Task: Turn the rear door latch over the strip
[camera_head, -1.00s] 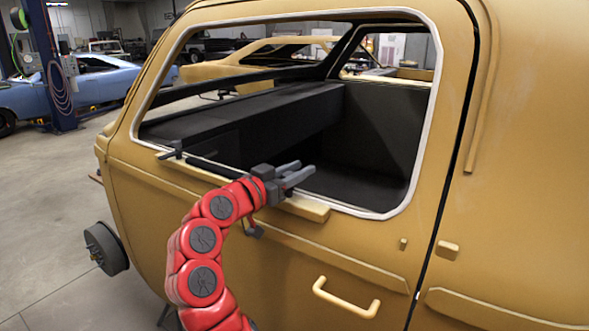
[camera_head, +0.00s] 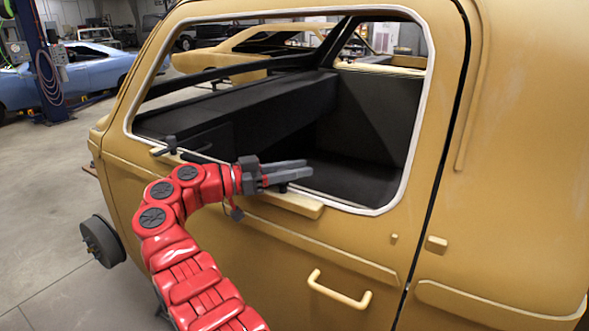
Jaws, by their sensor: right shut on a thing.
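My right gripper (camera_head: 287,174), on the red arm, is at the lower window edge of the tan vehicle's door. Its dark fingers point right and are shut on a small dark latch (camera_head: 283,188), mostly hidden beneath them. A tan strip (camera_head: 306,208) runs along the sill under the window, and the gripper is just above its right part. Another dark latch (camera_head: 170,145) stands at the strip's left end, apart from the gripper. I cannot tell the held latch's exact angle. My left gripper is not in view.
The white-edged window opening (camera_head: 421,110) shows a dark interior. A tan door handle (camera_head: 340,291) sticks out lower down. A dark round hub (camera_head: 102,241) is at the lower left. Open floor lies left of the vehicle; a blue car (camera_head: 90,77) stands farther back.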

